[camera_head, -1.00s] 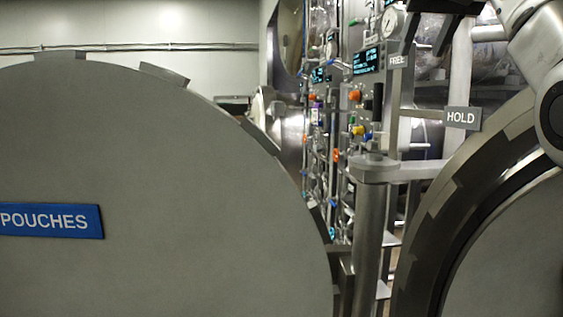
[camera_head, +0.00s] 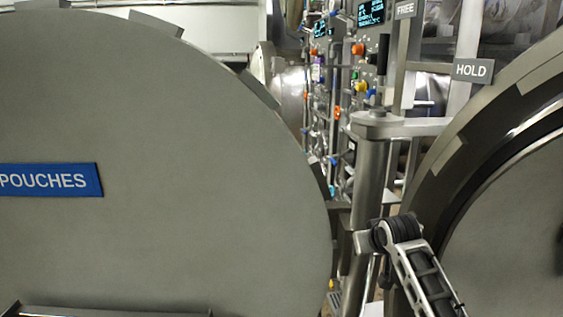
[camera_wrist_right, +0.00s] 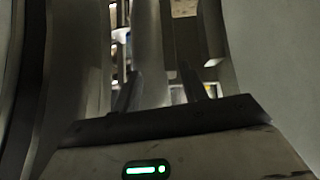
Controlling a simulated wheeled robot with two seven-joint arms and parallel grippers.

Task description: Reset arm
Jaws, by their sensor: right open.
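My right gripper (camera_head: 382,236) shows at the lower right of the head view, coming up from the bottom edge. It is by the gap between the big grey door with the blue POUCHES label (camera_head: 50,180) and the round vessel rim (camera_head: 470,150) on the right. In the right wrist view my right gripper (camera_wrist_right: 158,82) has its two dark fingers apart, with nothing seen between them. Large curved grey surfaces stand on both sides of it. Whether it touches the post behind it cannot be told. My left gripper is not in view.
A grey upright post (camera_head: 368,175) with a side arm stands between door and rim. Signs read FREE (camera_head: 405,9) and HOLD (camera_head: 471,70). Control panels (camera_head: 372,45) with coloured knobs line the back. The gap between door and rim is narrow.

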